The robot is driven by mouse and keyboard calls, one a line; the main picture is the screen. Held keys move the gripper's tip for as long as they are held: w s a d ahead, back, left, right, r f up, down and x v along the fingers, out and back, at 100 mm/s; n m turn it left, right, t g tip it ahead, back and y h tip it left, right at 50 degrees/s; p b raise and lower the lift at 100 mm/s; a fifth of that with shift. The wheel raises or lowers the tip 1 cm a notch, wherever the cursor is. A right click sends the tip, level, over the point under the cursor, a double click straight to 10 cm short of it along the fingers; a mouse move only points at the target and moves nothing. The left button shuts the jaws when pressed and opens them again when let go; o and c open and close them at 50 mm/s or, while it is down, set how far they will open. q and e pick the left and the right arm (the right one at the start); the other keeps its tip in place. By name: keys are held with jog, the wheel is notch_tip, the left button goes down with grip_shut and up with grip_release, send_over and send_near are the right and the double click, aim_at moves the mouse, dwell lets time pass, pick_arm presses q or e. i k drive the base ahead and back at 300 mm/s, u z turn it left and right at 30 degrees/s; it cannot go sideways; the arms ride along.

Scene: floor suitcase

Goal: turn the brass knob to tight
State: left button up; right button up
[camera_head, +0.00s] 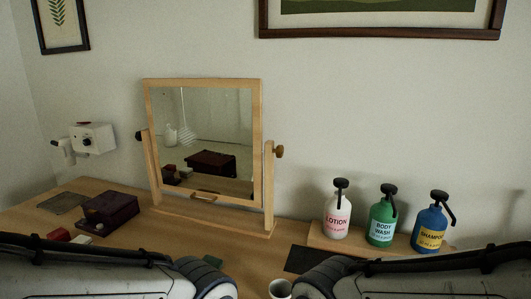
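The brass knob (279,151) sits on the right post of a wooden tilting mirror (257,130) that stands on the table. A dark knob (139,136) shows at the left post. The mirror's glass reflects the dark red box and other items. No gripper touches the brass knob. Only links of my two arms show along the bottom edge. Both grippers are outside the picture, so their state is hidden.
Lotion (337,215), body wash (382,220) and shampoo (429,226) pump bottles stand on a wooden tray (315,239) at right. A dark red box (108,211) lies left. A white cup (280,290) is at front. A white device (92,138) is on the wall.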

aim_at(279, 151)
jog(key=u, duration=1.9)
jog(key=i, duration=1.55)
jog(key=z, duration=2.5)
